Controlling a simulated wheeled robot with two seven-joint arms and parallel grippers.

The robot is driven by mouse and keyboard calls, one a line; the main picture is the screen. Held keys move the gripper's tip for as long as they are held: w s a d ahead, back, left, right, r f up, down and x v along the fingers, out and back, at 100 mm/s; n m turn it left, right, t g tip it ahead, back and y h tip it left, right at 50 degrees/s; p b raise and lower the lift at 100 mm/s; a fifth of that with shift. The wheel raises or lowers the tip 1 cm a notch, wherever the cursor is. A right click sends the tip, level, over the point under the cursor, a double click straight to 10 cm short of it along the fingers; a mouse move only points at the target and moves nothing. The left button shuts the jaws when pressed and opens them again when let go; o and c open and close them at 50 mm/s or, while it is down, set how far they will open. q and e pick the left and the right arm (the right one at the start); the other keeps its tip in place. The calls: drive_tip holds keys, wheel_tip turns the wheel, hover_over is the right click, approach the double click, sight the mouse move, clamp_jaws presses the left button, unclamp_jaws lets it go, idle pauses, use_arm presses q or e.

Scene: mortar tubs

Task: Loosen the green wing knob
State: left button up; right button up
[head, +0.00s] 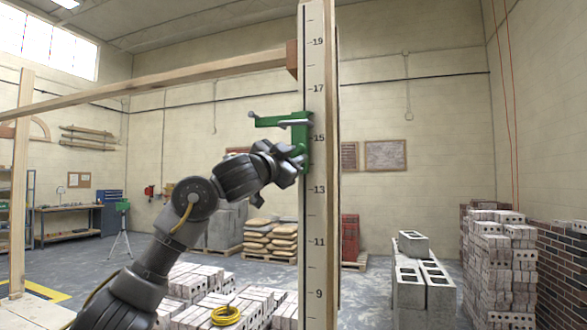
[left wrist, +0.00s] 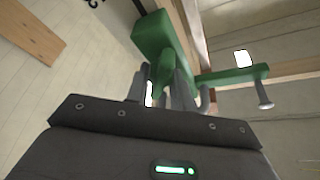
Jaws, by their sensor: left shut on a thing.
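A green bracket (head: 297,120) sits on a tall wooden post (head: 315,230) with number marks, near the 15 mark. It also shows in the left wrist view (left wrist: 160,35), with an arm (left wrist: 235,75) reaching right and a grey bolt (left wrist: 265,95) at its end. My left gripper (head: 297,156) is at the lower part of the bracket, against the post. In the left wrist view the green wing knob (left wrist: 163,73) stands between the grey fingers, and the gripper is shut on it. The fingers hide part of the knob. My right gripper is not in view.
A wooden beam (head: 170,83) runs from the left to the post above the bracket. Bricks (head: 245,305) with a yellow coil (head: 226,316) lie below. Concrete blocks (head: 424,285) and a brick stack (head: 495,265) stand at the right. The air left of the post is open.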

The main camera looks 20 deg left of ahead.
use_arm(q)
drive_tip(key=n+y+b, duration=0.1)
drive_tip(key=n, duration=0.2)
drive_tip(key=n+t+y+b, duration=0.1)
drive_tip(key=n, duration=0.2)
drive_tip(key=shift+f+b, duration=0.15)
drive_tip(key=shift+b, duration=0.15)
drive_tip(key=shift+n+t+y+b, duration=0.55)
drive_tip(key=shift+n+y, duration=0.75)
drive_tip(key=shift+n, duration=0.9)
drive_tip(key=shift+r+n+y, duration=0.3)
drive_tip(key=shift+n+y, duration=0.1)
drive_tip(key=shift+n, duration=0.1)
drive_tip(key=o, duration=1)
drive_tip(key=shift+f, duration=0.1)
drive_tip(key=shift+s+f, duration=0.1)
